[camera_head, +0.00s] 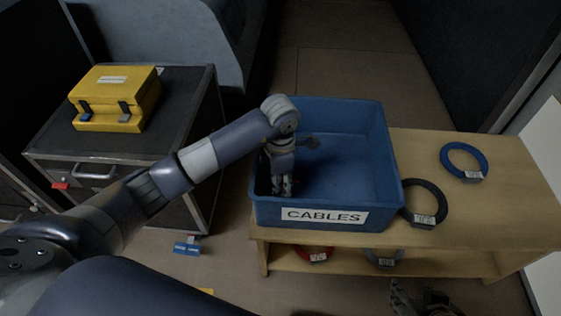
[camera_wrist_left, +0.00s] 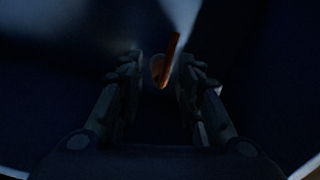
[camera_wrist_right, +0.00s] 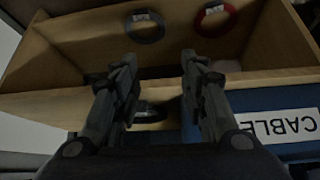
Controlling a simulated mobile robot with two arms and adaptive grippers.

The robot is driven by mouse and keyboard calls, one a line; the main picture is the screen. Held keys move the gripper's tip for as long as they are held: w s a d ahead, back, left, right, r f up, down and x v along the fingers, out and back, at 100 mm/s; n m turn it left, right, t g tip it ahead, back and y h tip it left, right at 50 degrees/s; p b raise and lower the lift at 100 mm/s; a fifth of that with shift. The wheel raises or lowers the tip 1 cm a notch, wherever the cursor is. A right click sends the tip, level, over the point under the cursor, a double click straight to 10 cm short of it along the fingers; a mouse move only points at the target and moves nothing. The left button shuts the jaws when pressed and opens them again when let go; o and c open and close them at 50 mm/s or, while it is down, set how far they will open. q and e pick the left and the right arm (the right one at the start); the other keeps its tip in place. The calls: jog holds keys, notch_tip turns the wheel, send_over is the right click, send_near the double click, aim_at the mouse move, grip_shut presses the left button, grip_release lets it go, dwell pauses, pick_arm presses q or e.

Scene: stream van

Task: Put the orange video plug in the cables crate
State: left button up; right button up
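The blue cables crate (camera_head: 350,165) stands on the left end of the wooden bench, its white CABLES label facing the front. My left gripper (camera_head: 283,188) points down inside the crate, near its left side. In the left wrist view, the fingers of my left gripper (camera_wrist_left: 160,82) are apart. The orange video plug (camera_wrist_left: 164,68) shows between and beyond the fingertips, with dark gaps on both sides. The plug cannot be made out in the head view. My right gripper (camera_wrist_right: 160,75) is open and empty, low in front of the bench; it also shows at the head view's bottom edge (camera_head: 400,290).
A black cable coil (camera_head: 427,200) and a blue coil (camera_head: 463,160) lie on the bench top (camera_head: 505,200). A red coil (camera_head: 314,254) and a grey coil (camera_head: 384,257) lie on the lower shelf. A yellow case (camera_head: 115,97) sits on a dark cabinet. A blue item (camera_head: 187,246) lies on the floor.

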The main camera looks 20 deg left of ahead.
pick_arm(q)
notch_tip(320, 180, up, 6)
jog(key=shift+f+p, duration=0.25)
jog(key=shift+p, duration=0.4)
notch_tip(320, 180, up, 4)
jog(key=shift+s+r+p, duration=0.1)
jog(key=shift+p, duration=0.25)
jog(key=shift+r, duration=0.55)
pick_arm(e)
jog(key=s+d+g, duration=0.1)
jog(key=s+g, duration=0.2)
jog(key=s, duration=0.3)
jog(key=shift+d+f+h, duration=0.15)
jog(key=shift+d+h, duration=0.25)
